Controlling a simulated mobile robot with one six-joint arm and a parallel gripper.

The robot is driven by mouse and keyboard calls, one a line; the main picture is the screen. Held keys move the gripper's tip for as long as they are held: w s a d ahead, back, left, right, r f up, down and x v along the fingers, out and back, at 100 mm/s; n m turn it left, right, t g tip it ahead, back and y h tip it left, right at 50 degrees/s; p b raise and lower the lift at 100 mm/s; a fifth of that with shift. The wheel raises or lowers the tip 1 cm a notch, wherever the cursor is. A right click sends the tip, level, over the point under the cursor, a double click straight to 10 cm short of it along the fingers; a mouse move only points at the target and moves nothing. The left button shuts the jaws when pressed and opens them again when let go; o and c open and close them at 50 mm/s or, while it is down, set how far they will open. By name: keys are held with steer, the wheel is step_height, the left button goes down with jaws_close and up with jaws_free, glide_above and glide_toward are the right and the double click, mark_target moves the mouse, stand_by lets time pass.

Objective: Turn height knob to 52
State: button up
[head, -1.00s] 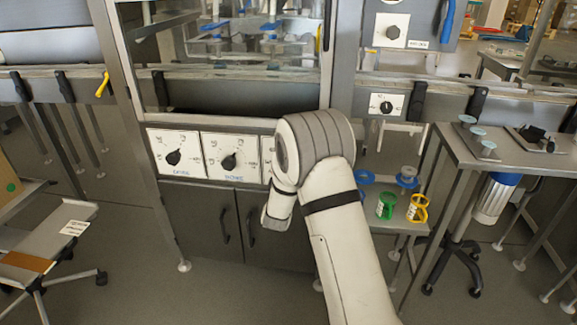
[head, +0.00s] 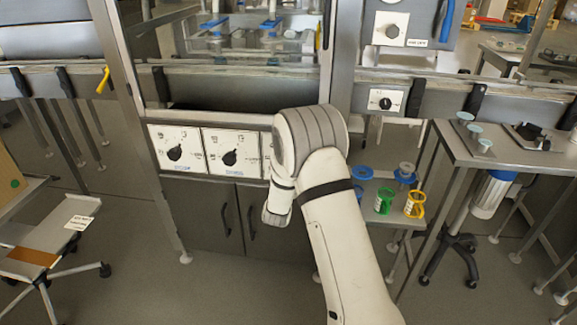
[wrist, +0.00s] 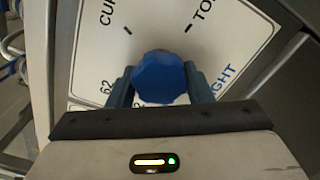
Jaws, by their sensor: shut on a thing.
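The height knob (wrist: 160,78) is a faceted blue knob in the wrist view. It sits on a white dial plate (wrist: 95,38) with black marks, the number 62, and cut-off lettering in black and blue, "GHT" among it. My gripper (wrist: 161,88) is shut on the knob, one blue-grey finger on each side. The knob's pointer and much of the scale are hidden. In the head view my wrist covers most of this third panel (head: 266,150), and the fingers and knob are hidden there.
Two white panels with black knobs, the left (head: 174,153) and the middle (head: 229,157), sit beside it on the machine front. A side table at right holds a green cup (head: 384,200) and a yellow cup (head: 415,204). Grey cabinet doors (head: 225,218) lie below.

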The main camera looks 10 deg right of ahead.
steer(key=o, duration=1)
steer(key=v, duration=0.8)
steer(key=shift+p, duration=0.45)
steer(key=shift+w, duration=0.1)
